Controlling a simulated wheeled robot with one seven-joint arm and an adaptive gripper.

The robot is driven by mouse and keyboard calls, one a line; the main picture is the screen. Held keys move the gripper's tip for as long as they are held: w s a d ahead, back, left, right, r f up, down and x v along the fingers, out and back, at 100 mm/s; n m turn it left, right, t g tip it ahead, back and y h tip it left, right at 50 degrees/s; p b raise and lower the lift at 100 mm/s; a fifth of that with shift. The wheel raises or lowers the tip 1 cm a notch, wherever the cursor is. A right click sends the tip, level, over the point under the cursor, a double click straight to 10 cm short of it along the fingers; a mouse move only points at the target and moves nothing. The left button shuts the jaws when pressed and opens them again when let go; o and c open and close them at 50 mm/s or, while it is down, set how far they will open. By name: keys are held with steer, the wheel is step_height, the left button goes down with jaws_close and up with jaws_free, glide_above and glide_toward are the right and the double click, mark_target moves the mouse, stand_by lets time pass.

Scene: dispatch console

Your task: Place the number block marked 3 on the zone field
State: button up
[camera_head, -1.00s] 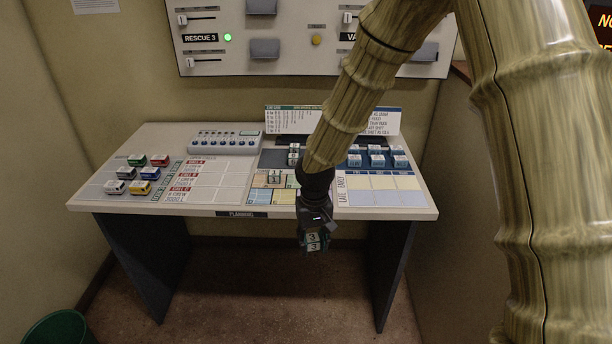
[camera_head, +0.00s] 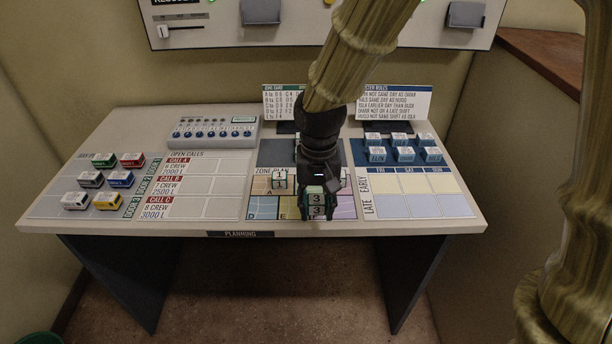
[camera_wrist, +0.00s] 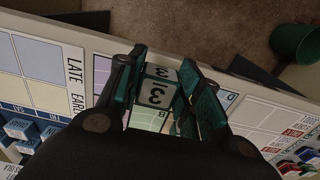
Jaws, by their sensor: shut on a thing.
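The number block marked 3 (camera_head: 317,210) is green-edged with white faces. My gripper (camera_head: 318,198) is shut on it, over the front right part of the zone field (camera_head: 263,206). The wrist view shows the block (camera_wrist: 158,88) between the two green fingers of my gripper (camera_wrist: 160,95). I cannot tell whether the block touches the field. A block marked 1 (camera_head: 280,181) stands on the upper left of the zone field. My gripper hides part of the field and most of another block behind it.
Coloured vehicle blocks (camera_head: 104,180) stand at the left, by the open calls grid (camera_head: 196,200). Several blue name blocks (camera_head: 404,154) stand behind the early and late grid (camera_head: 415,190). A button box (camera_head: 213,132) and upright cards (camera_head: 395,103) stand at the back.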

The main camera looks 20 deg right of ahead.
steer(key=w, duration=0.4)
steer(key=w+d+f+p, duration=0.1)
steer(key=w, duration=0.3)
steer(key=w+d+p, duration=0.1)
steer(key=w, duration=0.4)
steer(key=shift+w+d+f, duration=0.1)
steer(key=shift+d+f, duration=0.05)
steer(key=shift+d, duration=0.1)
steer(key=shift+f, duration=1.8)
steer(key=shift+f, duration=0.1)
steer(key=o, duration=0.9)
steer(key=shift+c, duration=0.2)
steer(key=shift+o, duration=0.2)
step_height(320, 180, up, 12)
